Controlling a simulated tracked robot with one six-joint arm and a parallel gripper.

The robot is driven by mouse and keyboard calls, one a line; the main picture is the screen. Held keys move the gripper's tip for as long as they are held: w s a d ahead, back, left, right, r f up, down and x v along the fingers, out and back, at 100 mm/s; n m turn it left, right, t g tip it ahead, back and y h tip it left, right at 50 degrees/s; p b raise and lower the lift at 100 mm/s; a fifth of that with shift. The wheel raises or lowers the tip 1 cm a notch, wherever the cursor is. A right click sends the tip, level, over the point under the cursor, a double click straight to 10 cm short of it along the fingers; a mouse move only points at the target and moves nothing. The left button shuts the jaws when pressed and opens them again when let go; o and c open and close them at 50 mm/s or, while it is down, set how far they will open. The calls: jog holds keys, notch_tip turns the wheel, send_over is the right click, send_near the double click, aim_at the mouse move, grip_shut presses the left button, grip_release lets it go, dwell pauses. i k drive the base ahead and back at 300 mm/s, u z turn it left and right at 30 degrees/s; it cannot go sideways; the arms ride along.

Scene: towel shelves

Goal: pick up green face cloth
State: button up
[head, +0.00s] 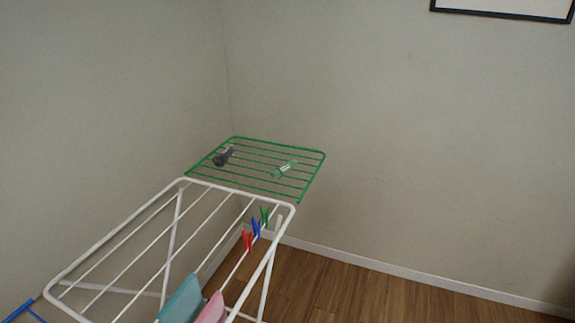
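A blue-green cloth (181,300) hangs over the drying rack at the bottom of the head view, and its lower part is cut off by the frame edge. It may be the green face cloth; its tint is closer to teal. A pink cloth (210,309) hangs just to its right, also cut off. My gripper is not in view, so its state is not shown.
The white drying rack (100,222) fills the lower left, with a green wire wing (262,140) bearing a dark item (223,157) and a small clear item (285,169). Red, blue and green pegs (256,228) clip the rack. Wooden floor (370,295) at right looks clear.

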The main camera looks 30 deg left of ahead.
aim_at(278, 172)
jog(key=z, duration=0.05)
jog(key=i, duration=2.7)
jog(key=u, duration=2.55)
